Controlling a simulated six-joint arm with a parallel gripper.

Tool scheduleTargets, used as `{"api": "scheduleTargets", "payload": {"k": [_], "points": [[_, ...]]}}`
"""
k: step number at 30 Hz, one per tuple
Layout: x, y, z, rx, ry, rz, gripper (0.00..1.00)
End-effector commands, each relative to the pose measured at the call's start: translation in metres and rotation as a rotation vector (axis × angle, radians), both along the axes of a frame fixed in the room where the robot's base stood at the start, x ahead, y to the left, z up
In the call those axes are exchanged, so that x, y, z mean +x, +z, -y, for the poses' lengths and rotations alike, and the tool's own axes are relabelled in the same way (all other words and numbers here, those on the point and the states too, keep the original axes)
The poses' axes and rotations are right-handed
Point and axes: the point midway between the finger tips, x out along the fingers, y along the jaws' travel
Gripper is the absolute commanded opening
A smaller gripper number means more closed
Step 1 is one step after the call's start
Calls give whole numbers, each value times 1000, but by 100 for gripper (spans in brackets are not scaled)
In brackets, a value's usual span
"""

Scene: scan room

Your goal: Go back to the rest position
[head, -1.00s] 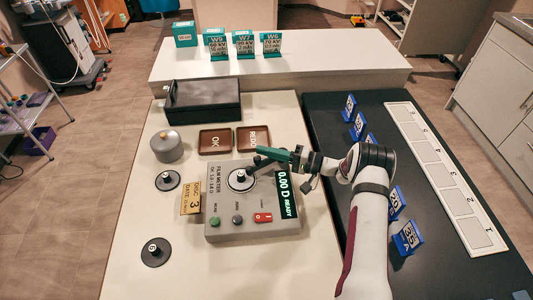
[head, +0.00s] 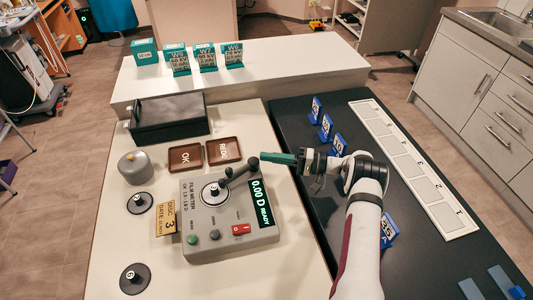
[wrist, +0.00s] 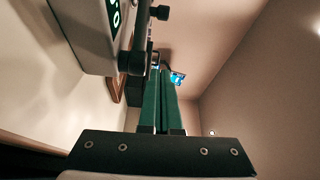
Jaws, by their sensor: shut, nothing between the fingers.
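My gripper (head: 264,157), with green fingers, is shut and empty. It is held up in the air near the film meter's upper right corner. In the wrist view the two green fingers (wrist: 160,80) lie together, pointing away from the camera. The grey film meter (head: 205,243) stands on the white table, its display (head: 261,203) reading "0.00 D READY". Its dark arm (head: 238,175) reaches up to the right, and its end shows close to my fingertips. I cannot tell whether they touch. Part of the meter (wrist: 88,35) shows in the wrist view.
Trays marked OK (head: 185,168) and REDO (head: 224,161), a black box (head: 170,130) and a grey pot (head: 135,168) stand on the white table (head: 105,250). Blue numbered markers (head: 326,127) and a white numbered strip (head: 405,155) are on the dark table, beneath and beside my arm.

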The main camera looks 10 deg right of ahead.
Motion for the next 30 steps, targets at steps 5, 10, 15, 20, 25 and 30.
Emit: {"api": "scheduleTargets", "payload": {"k": [5, 10, 15, 20, 25, 30], "points": [[0, 1, -1, -2, 4, -3, 0], [-16, 52, -38, -108, 143, -139, 0], [-101, 131, -102, -412, 325, -431, 0], [-227, 172, -128, -789, 323, -642, 0], [-340, 164, -110, -1119, 153, -720, 0], [-385, 146, -89, -1252, 14, -715, 0]]}}
